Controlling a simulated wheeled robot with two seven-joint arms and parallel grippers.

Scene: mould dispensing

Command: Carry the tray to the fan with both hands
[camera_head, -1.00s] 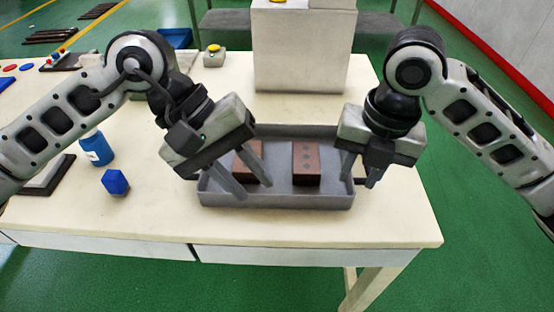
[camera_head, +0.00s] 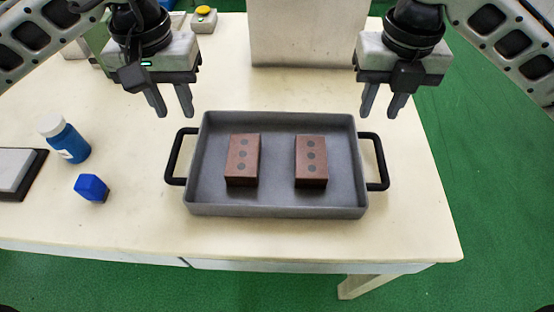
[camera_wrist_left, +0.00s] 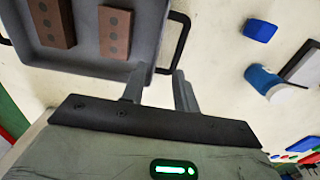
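The grey tray (camera_head: 277,205) lies on the table with a black handle at each short end. Two brown mould blocks (camera_head: 243,160) (camera_head: 311,160) with dark round spots sit inside it. My left gripper (camera_head: 174,108) is open and empty, up and behind the left handle (camera_head: 175,157). In the left wrist view its fingers (camera_wrist_left: 157,88) stand apart near the tray's corner and handle (camera_wrist_left: 181,42). My right gripper (camera_head: 381,108) is open and empty, up and behind the right handle (camera_head: 379,162). Neither gripper touches the tray. I cannot identify a fan.
A blue bottle with a white cap (camera_head: 65,140) and a blue block (camera_head: 92,187) stand left of the tray. A pale box (camera_head: 308,35) stands behind it, with a yellow button box (camera_head: 204,19) to its left. The table front is clear.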

